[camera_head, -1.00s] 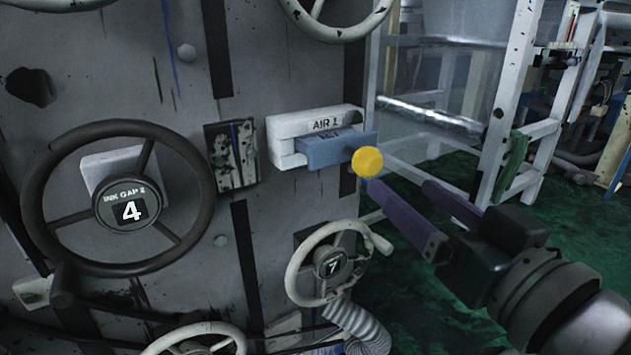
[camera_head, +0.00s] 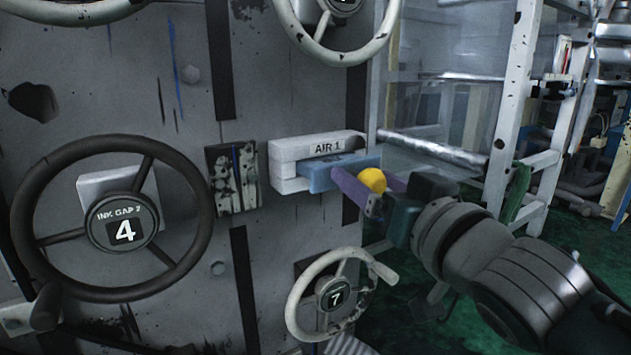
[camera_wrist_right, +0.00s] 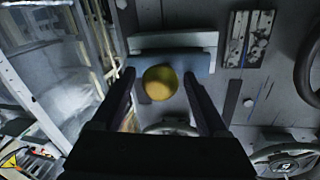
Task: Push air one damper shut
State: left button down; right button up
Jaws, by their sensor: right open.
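The air one damper is a blue slide (camera_head: 322,176) sticking out of a white housing (camera_head: 284,158) marked AIR 1 on the grey panel. A round yellow knob (camera_head: 372,180) is on the slide's outer end. In the right wrist view the yellow knob (camera_wrist_right: 160,83) lies between the two fingers, in front of the blue slide (camera_wrist_right: 192,64). My right gripper (camera_head: 352,174) is open, with its purple fingers on either side of the knob; it also shows in the right wrist view (camera_wrist_right: 158,74). Whether a finger touches the knob I cannot tell. My left gripper is out of view.
A dark handwheel (camera_head: 200,215) marked INK GAP 2 is at the left. A white handwheel (camera_head: 295,300) marked 7 is below the damper, and another (camera_head: 345,57) is above it. A white frame (camera_head: 507,110) stands at the right over green floor.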

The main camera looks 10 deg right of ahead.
jog(key=shift+c, duration=0.4)
grip_shut()
dwell(0.9)
